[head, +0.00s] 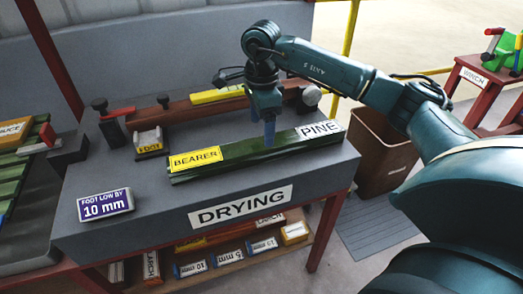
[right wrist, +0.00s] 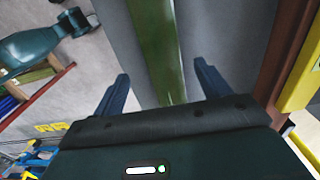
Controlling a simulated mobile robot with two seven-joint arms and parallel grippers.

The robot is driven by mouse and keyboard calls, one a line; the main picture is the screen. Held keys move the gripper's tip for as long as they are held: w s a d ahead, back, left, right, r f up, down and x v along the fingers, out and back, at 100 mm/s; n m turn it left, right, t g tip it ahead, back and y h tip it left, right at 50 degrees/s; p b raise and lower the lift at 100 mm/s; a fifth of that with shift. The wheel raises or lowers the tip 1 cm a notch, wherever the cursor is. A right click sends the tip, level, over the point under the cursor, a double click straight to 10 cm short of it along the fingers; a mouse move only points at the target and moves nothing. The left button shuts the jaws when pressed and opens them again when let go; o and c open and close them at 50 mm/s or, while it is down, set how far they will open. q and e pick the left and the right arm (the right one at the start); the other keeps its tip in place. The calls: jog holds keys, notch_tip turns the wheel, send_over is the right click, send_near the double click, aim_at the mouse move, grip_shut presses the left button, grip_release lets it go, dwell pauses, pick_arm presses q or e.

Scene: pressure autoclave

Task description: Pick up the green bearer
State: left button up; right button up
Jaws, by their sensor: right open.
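The green bearer (head: 245,158) is a long dark green bar lying on the grey drying bench, with a yellow "BEARER" label at its left end and a white "PINE" label at its right end. My right gripper (head: 269,130) is over the bar, right of its middle, pointing down. In the right wrist view the green bearer (right wrist: 158,45) runs between the two open blue fingers (right wrist: 160,90), with a gap on both sides. Whether the fingertips reach down beside the bar I cannot tell. My left gripper is not in view.
A brown beam with a yellow label (head: 217,95) lies behind the bearer. A brown bin (head: 385,155) stands beyond the right end.

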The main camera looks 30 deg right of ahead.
aim_at(261, 143)
jog(key=shift+w+d+f, duration=0.1)
jog(key=shift+f, duration=1.7)
jog(key=shift+w+f, duration=0.1)
jog(key=shift+f, duration=1.65)
jog(key=shift+c, duration=0.3)
jog(key=shift+r, duration=0.1)
jog(key=c, duration=1.5)
